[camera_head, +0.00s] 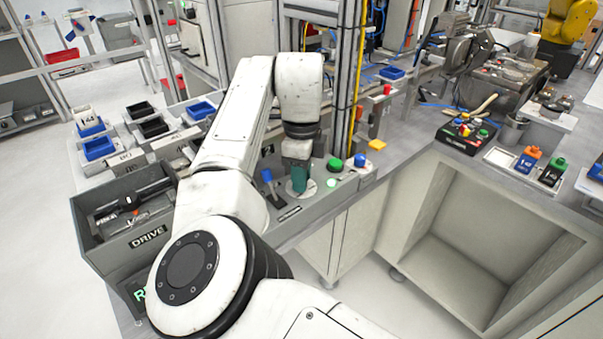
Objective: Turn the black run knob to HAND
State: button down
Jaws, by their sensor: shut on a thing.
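My gripper (299,182) points down at the narrow grey control panel (284,232) along the bench's front edge. Its teal fingers stand over a round pale dial plate (311,191). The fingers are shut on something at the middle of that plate. It appears to be the black run knob, but the fingers hide it, so its colour and pointing direction cannot be seen. A dark label strip (289,213) lies in front of the plate, too small to read.
A blue-topped lever (267,177) stands close left of my gripper. Green (334,165) and blue (360,160) buttons sit to its right. A grey DRIVE box (148,237) is at left. A yellow-edged metal post (349,80) rises behind the panel.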

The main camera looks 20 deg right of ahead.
jog(key=shift+r+n+p, duration=0.2)
jog(key=shift+n+p, duration=0.1)
jog(key=shift+p, duration=0.1)
jog(key=n+p, duration=0.2)
jog(key=p, duration=0.2)
jog(key=shift+r+n, duration=0.1)
jog(key=shift+n, duration=0.3)
jog(key=n+p, duration=0.5)
jog(key=shift+p, duration=0.4)
jog(key=n+p, duration=0.5)
jog(key=shift+n, duration=0.4)
jog(key=shift+w+f+n+p, duration=0.1)
jog(key=shift+f+n+p, duration=0.1)
jog(key=shift+n+p, duration=1.4)
jog(key=shift+n, duration=0.4)
jog(key=c, duration=0.9)
grip_release()
